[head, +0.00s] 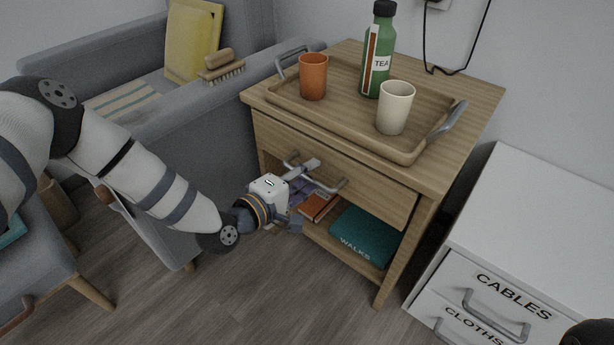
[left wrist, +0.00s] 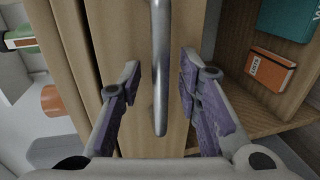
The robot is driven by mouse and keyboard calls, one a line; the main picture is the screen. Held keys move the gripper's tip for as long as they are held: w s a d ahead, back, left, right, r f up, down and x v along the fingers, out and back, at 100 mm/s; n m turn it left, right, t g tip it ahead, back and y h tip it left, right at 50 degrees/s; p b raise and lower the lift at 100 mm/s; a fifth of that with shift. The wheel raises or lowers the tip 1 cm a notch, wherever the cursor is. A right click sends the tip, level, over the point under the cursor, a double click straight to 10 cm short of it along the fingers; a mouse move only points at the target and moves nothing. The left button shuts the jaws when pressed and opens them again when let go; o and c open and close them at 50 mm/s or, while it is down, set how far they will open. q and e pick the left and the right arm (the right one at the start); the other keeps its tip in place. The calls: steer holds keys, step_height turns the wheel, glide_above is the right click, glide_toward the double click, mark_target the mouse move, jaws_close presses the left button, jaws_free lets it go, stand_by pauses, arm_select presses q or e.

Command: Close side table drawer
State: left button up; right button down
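The wooden side table (head: 478,100) has one drawer (head: 375,187) below its top, with a grey bar handle (head: 330,187). The drawer front appears to stand slightly out from the table frame; how far is hard to tell. My left gripper (head: 300,178) is in front of the drawer at the handle. In the left wrist view, the open fingers (left wrist: 160,70) with purple pads lie on either side of the handle (left wrist: 160,105), with gaps on both sides. The drawer front (left wrist: 185,25) is close behind the handle.
A tray (head: 300,100) on the table holds an orange cup (head: 313,77), a white cup (head: 395,107) and a tea bottle (head: 379,50). Books, one teal (head: 365,235), lie on the lower shelf. A grey armchair (head: 190,110) is left, a white cabinet (head: 530,235) right.

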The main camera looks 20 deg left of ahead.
arm_select(q)
jaws_close()
steer(key=shift+w+d+r+b, duration=0.1)
steer(key=shift+w+d+b, duration=0.15)
steer(key=shift+w, duration=0.4)
steer(key=shift+w+d+b, duration=0.15)
steer(key=shift+w+b, duration=0.15)
steer(key=shift+w, duration=0.3)
jaws_free()
steer(key=shift+w, duration=0.1)
steer(key=shift+d, duration=0.1)
steer(key=v, duration=1.2)
